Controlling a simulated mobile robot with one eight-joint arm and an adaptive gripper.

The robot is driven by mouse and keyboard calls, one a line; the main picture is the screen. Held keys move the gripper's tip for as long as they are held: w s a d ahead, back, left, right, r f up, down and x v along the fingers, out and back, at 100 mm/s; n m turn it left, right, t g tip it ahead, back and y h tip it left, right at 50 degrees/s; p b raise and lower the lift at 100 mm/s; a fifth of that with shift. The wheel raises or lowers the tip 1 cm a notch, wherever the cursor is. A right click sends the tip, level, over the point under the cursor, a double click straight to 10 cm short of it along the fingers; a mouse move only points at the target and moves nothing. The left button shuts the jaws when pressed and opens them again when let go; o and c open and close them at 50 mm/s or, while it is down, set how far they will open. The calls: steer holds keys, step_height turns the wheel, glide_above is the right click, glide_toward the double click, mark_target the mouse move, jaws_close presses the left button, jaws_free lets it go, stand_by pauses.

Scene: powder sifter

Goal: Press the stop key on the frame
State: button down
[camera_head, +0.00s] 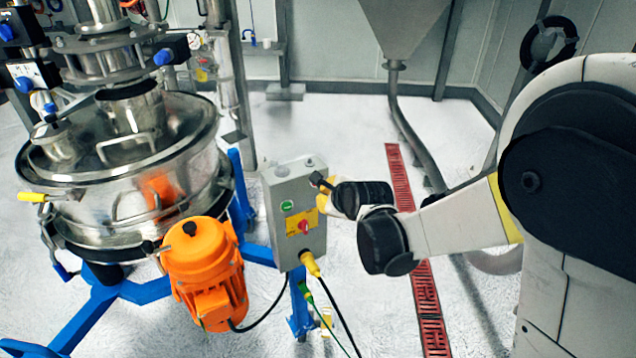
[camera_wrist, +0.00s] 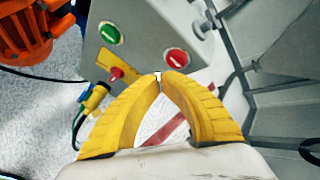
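A grey control box (camera_head: 293,225) stands on the blue frame (camera_head: 258,254) beside the sifter. Its face carries a green button (camera_wrist: 110,33), a red round button (camera_wrist: 176,58) and a red knob (camera_wrist: 116,72) on a yellow plate. In the head view, the green button (camera_head: 287,205) and the red knob (camera_head: 304,227) show, while the red round button is hidden by my gripper (camera_head: 321,190). In the wrist view, the yellow fingers of my gripper (camera_wrist: 159,78) come together at their tips, empty, just below the red round button. I cannot tell whether they touch the box.
An orange motor (camera_head: 205,270) sits left of the box, against the steel sifter (camera_head: 130,190). Cables hang from a yellow plug (camera_head: 311,263) under the box. A red floor grate (camera_head: 420,270) runs behind my arm.

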steer(key=s+d, duration=0.1)
steer(key=s, duration=0.1)
steer(key=s+d, duration=0.1)
steer(key=s, duration=0.1)
steer(key=shift+d, duration=0.15)
stand_by(0.6)
steer(key=s+d+r+n+g+h, duration=0.1)
steer(key=s+d+r+n+h, duration=0.1)
steer(key=s+d+n, duration=0.6)
steer(key=s+d+r+n+g+h, duration=0.1)
steer(key=s+d+r+n, duration=0.4)
steer(key=s, duration=1.2)
steer(key=d+n+h, duration=0.1)
steer(key=d+n, duration=0.3)
steer(key=n, duration=0.3)
steer(key=shift+s+d+r+g, duration=0.15)
steer(key=shift+g, duration=0.25)
stand_by(0.7)
